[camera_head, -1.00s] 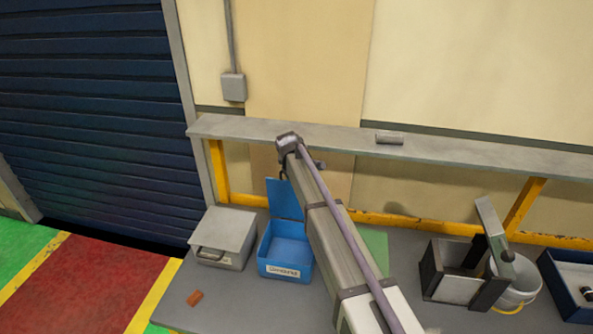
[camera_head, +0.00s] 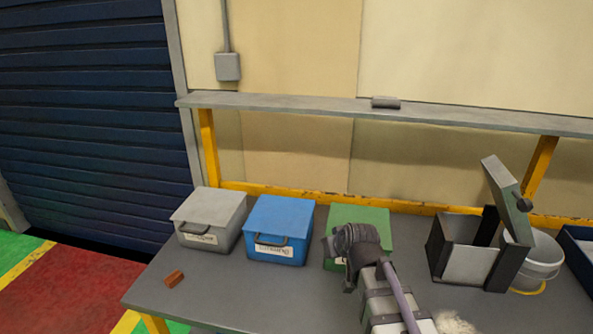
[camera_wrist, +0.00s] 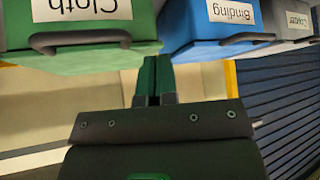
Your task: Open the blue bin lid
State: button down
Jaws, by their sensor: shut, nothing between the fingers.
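The blue bin (camera_head: 281,229) stands on the bench with its lid (camera_head: 282,214) down. It has a dark handle and a white label on its front. The wrist view shows part of this blue bin (camera_wrist: 184,25) at the upper right, label reading "Binding" and upside down. My gripper (camera_wrist: 155,62) is shut and empty, its fingers pointing at the gap between the green and blue bins, apart from the blue handle. In the head view my wrist is in front of the green bin, right of the blue bin, and hides part of the green one.
The grey bin (camera_head: 210,219) stands left of the blue bin, the green bin (camera_head: 372,222) right of it; both are closed. A brown block (camera_head: 174,279) lies near the bench's left front. A fixture (camera_head: 468,250) and a bucket (camera_head: 545,258) stand right.

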aim_at(305, 233)
jog(key=w+a+t+b, duration=0.1)
jog(key=w+a+t, duration=0.1)
jog(key=w, duration=0.1)
jog(key=w+a+r+n+t+y+b, duration=0.1)
jog(key=w+a+t, duration=0.1)
jog(key=w+a, duration=0.1)
jog(key=w+a+r+t+y+b, duration=0.1)
jog(key=w+a+t, duration=0.1)
jog(key=w, duration=0.3)
jog(key=shift+a+r+n+b, duration=0.2)
jog(key=shift+a+n+b, duration=0.15)
jog(key=shift+a, duration=0.35)
jog(key=w+a+r+m+t+h+b, duration=0.3)
jog(key=a+r+m+t+h+b, duration=0.4)
jog(key=a+r+t+h, duration=0.4)
jog(key=w+d+r+y+p, duration=0.1)
jog(key=w+d+r+p, duration=0.1)
jog(key=w, duration=0.3)
jog(key=w+d+r+y+p, duration=0.1)
jog(key=w+d+r+p, duration=0.1)
jog(key=w+p, duration=0.2)
jog(key=shift+w+r+t, duration=0.35)
jog(key=shift+w+t, duration=0.05)
jog(key=shift+w, duration=0.9)
